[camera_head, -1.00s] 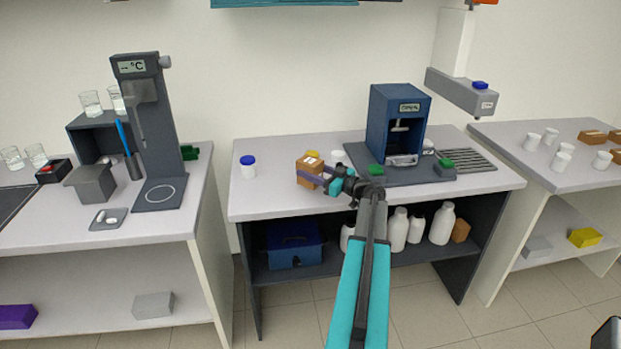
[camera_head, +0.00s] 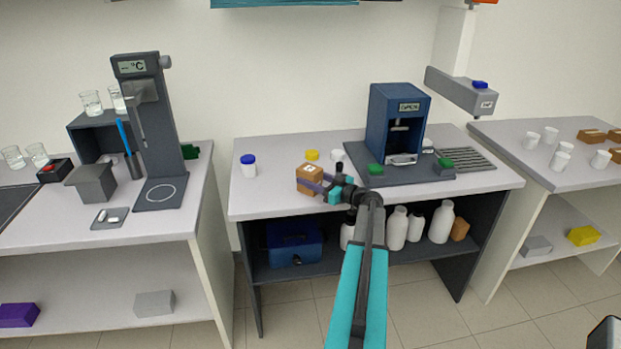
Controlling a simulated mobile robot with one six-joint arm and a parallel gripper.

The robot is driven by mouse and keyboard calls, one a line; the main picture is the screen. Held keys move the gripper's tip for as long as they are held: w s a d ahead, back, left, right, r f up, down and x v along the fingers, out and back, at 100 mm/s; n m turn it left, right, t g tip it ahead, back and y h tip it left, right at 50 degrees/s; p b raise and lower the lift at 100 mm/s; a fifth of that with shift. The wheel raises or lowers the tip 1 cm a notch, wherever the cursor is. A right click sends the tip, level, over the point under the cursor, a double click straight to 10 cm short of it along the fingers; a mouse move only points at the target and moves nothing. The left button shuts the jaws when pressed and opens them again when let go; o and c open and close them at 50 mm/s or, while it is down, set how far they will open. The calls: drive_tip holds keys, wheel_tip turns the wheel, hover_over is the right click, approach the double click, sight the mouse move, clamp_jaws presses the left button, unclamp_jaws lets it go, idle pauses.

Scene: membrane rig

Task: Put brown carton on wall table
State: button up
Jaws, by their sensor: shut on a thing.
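The brown carton (camera_head: 309,178) is a small box with a white label on top. My gripper (camera_head: 314,185) is shut on it, with its fingers reaching from the right. The carton shows over the left half of the middle table (camera_head: 265,203), which has a pale top. I cannot tell whether the carton touches the tabletop or hangs just above it. Which table is the wall table is not marked. Part of the carton's right side is hidden by my gripper.
A blue-capped jar (camera_head: 248,167) stands left of the carton, and a yellow-lidded jar (camera_head: 312,155) and a white cup (camera_head: 337,156) stand behind it. A blue machine (camera_head: 398,118) stands on a dark mat. Brown cartons (camera_head: 592,136) and white cups lie on the right table (camera_head: 510,149).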

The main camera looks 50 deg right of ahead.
drive_tip(key=o, duration=1.1)
drive_tip(key=shift+f, duration=0.1)
drive_tip(key=shift+s, duration=0.1)
drive_tip(key=s+b, duration=0.1)
drive_tip(key=s, duration=0.6)
drive_tip(key=s+d+b, duration=0.1)
drive_tip(key=s, duration=0.3)
drive_tip(key=shift+s+b, duration=0.35)
